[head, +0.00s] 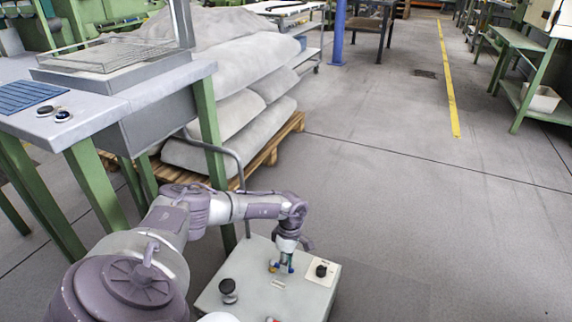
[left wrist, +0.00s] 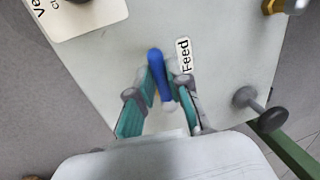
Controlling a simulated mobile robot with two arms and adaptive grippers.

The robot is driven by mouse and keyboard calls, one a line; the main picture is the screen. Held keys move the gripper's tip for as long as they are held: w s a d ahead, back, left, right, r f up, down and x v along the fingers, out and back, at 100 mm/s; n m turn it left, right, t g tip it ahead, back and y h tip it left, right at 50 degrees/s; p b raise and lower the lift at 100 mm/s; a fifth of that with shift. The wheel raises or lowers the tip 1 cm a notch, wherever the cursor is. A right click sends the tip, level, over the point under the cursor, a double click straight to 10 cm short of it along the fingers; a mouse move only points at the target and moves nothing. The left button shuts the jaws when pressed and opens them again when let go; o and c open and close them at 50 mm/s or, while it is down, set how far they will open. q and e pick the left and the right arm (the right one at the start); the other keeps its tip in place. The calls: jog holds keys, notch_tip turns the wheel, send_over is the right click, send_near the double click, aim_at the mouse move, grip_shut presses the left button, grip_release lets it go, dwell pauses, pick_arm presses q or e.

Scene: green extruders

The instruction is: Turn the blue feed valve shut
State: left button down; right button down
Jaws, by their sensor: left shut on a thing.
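The blue feed valve handle (left wrist: 155,66) shows in the left wrist view, beside a white label reading "Feed" (left wrist: 184,56). My left gripper (left wrist: 162,78) has its teal fingers on both sides of the handle and is shut on it. In the head view my left gripper (head: 281,268) reaches down to the top of a light grey box (head: 255,297); the handle is small and mostly covered there. The fingers hide the handle's lower part and its pivot. My right gripper is not in view.
On the box top are a black round knob (head: 228,286) and another black knob (head: 321,270) on a white plate. A green-legged bench (head: 150,92) and a pallet (head: 262,160) of grey sacks stand behind.

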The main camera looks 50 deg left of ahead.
pick_arm(q)
jog(key=shift+s+d+f+m, duration=0.15)
jog(key=shift+s+m, duration=0.15)
jog(key=shift+s, duration=0.2)
jog(key=c, duration=1.1)
grip_release()
jog(key=shift+w, duration=0.1)
jog(key=shift+w+r, duration=0.1)
jog(key=shift+r, duration=0.25)
jog(key=r, duration=0.3)
jog(key=w+r, duration=0.1)
jog(key=r, duration=0.3)
jog(key=a+r, duration=0.1)
jog(key=r, duration=0.3)
jog(key=shift+w+r, duration=0.2)
jog(key=shift+w, duration=0.1)
